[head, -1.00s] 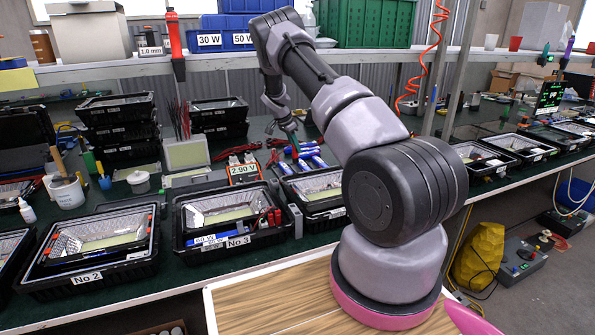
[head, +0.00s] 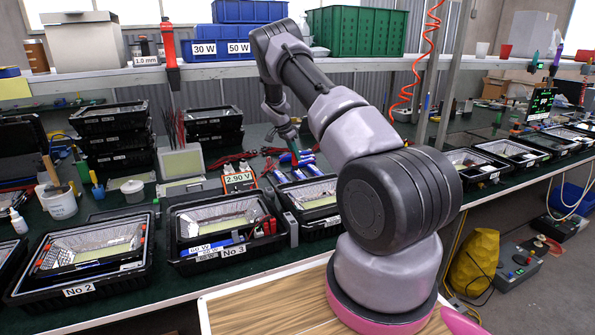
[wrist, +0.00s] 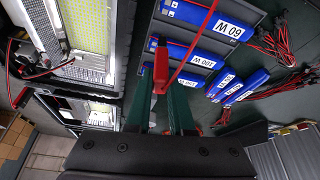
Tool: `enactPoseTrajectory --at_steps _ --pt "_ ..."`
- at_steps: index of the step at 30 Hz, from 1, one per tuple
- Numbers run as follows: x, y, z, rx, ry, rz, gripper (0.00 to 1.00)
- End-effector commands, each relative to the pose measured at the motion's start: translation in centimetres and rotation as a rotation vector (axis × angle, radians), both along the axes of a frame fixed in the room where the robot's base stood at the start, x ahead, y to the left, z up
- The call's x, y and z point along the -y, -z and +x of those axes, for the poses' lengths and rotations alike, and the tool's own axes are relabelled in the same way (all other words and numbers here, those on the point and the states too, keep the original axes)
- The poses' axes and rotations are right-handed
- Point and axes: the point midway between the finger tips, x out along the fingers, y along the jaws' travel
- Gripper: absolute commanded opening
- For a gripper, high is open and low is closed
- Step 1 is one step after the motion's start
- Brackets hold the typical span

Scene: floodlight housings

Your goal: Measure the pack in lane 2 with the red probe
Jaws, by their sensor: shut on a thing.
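In the head view my gripper (head: 294,152) is small, low over the bench beside the blue packs (head: 303,172). In the wrist view a 60 W pack (wrist: 212,20) and a 100 W pack (wrist: 190,58) lie in grey lanes, with more blue packs (wrist: 238,88) to the right. The probe appears over the packs' left ends; contact cannot be told. No lane number is readable. The orange meter (head: 239,180) is labelled 2.90 V.
Open floodlight housings, No 2 (head: 80,290) and No 3 (head: 232,251), stand along the bench front. An open housing also shows at the wrist view's left (wrist: 118,40). Red leads (wrist: 285,45) lie right of the packs. A shelf (head: 220,70) runs above the bench.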

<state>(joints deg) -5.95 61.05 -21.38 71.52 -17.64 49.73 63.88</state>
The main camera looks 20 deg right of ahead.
Motion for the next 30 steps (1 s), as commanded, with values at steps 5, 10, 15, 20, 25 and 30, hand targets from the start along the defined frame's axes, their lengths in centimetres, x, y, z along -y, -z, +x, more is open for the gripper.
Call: enactPoseTrajectory --at_steps 5,10,15,20,25,30 --pt "4.9 0.0 0.0 0.001 0.023 0.000 0.00" --pt "6.6 -0.1 -0.1 0.002 0.027 0.000 0.00" --pt "6.6 -0.1 -0.1 0.000 0.027 0.000 0.00" --pt "6.6 -0.1 -0.1 0.001 0.027 -0.001 0.00" --pt "6.6 0.6 -0.1 0.000 0.027 0.000 0.00" --pt "6.6 2.0 -0.1 -0.001 0.028 0.000 0.00"
